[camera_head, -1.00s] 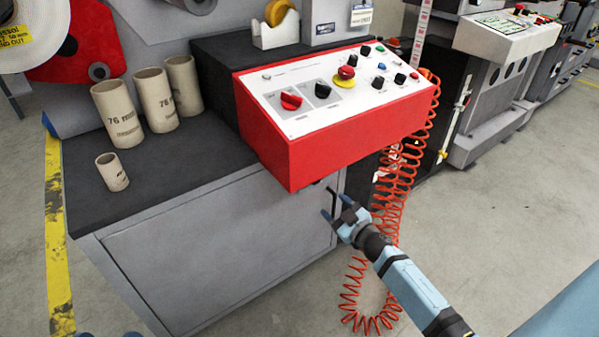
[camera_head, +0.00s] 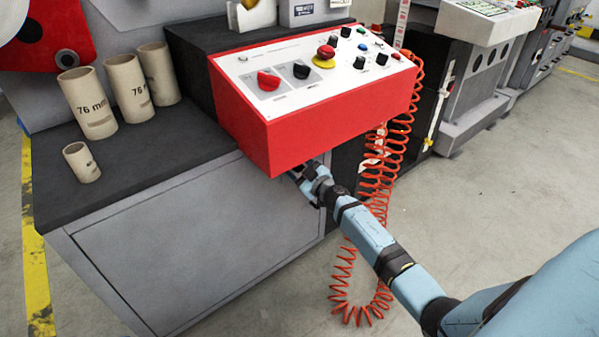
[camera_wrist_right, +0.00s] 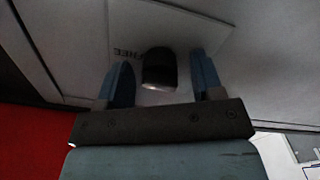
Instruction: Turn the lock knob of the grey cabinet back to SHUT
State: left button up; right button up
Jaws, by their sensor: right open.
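The grey cabinet (camera_head: 200,245) stands under the black worktop, its front partly below the red control box. My right gripper (camera_head: 303,178) is at the cabinet front, just under the box's lower edge. In the right wrist view, a dark lock knob (camera_wrist_right: 158,68) sits on a grey plate (camera_wrist_right: 205,30). My right gripper shows there too (camera_wrist_right: 161,84), open, with one finger on each side of the knob and gaps visible. Upside-down lettering that appears to read FREE is beside the knob. The SHUT marking cannot be seen. The knob is hidden in the head view. My left gripper is out of view.
The red control box (camera_head: 320,120) overhangs my right gripper closely. A coiled orange hose (camera_head: 378,215) hangs just right of the cabinet, behind my right arm. Several cardboard cores (camera_head: 130,88) stand on the worktop (camera_head: 120,160). The floor at right is clear.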

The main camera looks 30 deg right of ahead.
jog(key=shift+w, duration=0.15)
jog(key=shift+c, duration=0.4)
jog(key=c, duration=0.8)
jog(key=shift+c, duration=0.2)
